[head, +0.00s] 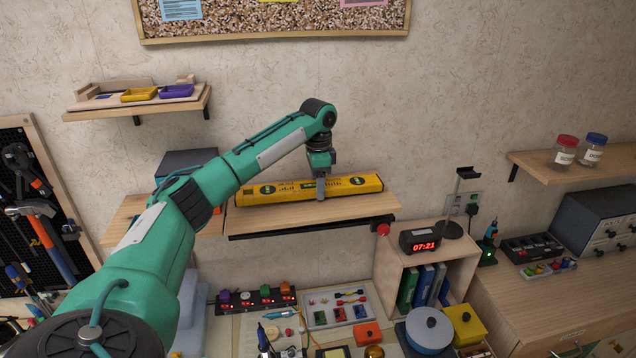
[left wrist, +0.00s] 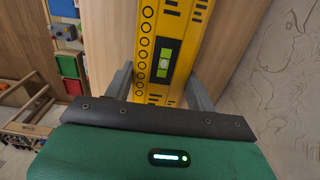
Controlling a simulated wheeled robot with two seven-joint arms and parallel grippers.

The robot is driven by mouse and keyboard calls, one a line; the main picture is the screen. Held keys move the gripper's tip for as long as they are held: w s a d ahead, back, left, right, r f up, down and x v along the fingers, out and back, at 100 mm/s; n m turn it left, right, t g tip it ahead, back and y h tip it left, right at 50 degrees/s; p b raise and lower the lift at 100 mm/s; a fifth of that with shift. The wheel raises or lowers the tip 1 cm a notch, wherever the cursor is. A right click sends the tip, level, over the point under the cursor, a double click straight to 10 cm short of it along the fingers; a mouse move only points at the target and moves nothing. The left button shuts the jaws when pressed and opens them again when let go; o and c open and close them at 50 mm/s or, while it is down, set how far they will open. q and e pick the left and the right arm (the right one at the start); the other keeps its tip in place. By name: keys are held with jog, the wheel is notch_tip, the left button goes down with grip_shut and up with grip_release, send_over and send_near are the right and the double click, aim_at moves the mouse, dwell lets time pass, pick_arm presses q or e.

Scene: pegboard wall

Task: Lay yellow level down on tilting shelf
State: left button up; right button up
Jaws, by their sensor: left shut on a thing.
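The yellow level (head: 265,192) is a long yellow bar with dark markings and green vials. It lies lengthwise along the tilting shelf (head: 296,219), a wooden board on the wall, at or just above its surface; contact is hard to tell. My left gripper (head: 320,190) reaches it from above, near its middle, and is shut on it. In the left wrist view the level (left wrist: 170,62) runs between the two grey fingers, with a green vial showing and the wooden shelf (left wrist: 112,35) beneath. My right gripper is not in view.
A wooden cubby with a clock (head: 420,240) stands lower right. A wall shelf with small trays (head: 135,103) is at upper left. A dark box (head: 185,162) stands left of the level.

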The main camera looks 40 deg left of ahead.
pick_arm(q)
jog(key=shift+f, duration=0.4)
jog(key=o, duration=1.3)
jog(key=shift+c, duration=0.2)
jog(key=shift+r+b, duration=0.35)
jog(key=shift+r, duration=0.05)
notch_tip(320, 180, up, 5)
jog(key=shift+f+b, duration=0.15)
jog(key=shift+b, duration=0.95)
notch_tip(320, 180, up, 8)
jog(key=shift+p, duration=0.45)
